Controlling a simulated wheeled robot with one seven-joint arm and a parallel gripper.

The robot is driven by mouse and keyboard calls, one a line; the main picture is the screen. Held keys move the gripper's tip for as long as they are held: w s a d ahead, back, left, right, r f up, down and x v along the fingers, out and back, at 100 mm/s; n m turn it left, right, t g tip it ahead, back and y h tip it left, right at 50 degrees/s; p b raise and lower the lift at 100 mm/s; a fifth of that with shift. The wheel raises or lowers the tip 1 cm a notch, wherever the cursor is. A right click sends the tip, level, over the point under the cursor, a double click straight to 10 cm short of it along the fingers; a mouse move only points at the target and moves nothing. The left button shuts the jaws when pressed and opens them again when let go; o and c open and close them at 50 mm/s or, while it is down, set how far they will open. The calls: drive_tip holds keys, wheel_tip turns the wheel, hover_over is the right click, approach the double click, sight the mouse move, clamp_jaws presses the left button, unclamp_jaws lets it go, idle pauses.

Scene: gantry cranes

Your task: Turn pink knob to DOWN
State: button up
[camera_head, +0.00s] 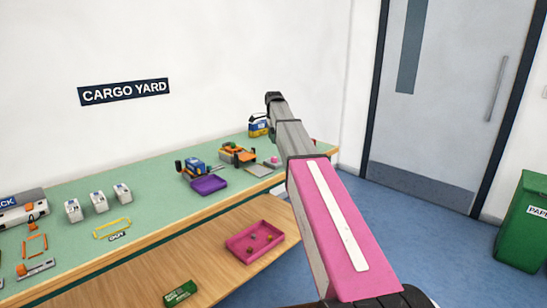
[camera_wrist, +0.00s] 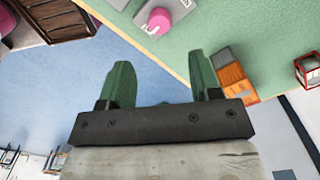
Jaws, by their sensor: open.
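The pink knob (camera_wrist: 158,20) is in the wrist view at the top, on a light grey plate (camera_wrist: 123,4) with a pale pointer mark on it. I cannot read its labels or tell its setting. In the head view the pink knob (camera_head: 274,160) is small, near the right end of the green table, just left of my arm. My gripper (camera_wrist: 162,72) is open and empty, its two green fingers apart. The knob lies beyond the fingertips in the picture, and the fingers are not around it. The gripper cannot be made out in the head view.
An orange block (camera_wrist: 235,80) and a red-framed thing (camera_wrist: 308,70) are near the right finger. The green table (camera_head: 140,185) also carries a purple tray (camera_head: 208,185), crane models and white boxes. A pink tray (camera_head: 255,242) is on the lower shelf. Blue floor lies right.

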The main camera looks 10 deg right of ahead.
sight(274, 157)
wheel_tip(274, 157, down, 10)
drive_tip(key=shift+f, duration=0.1)
idle(0.4)
drive_tip(key=c, duration=0.9)
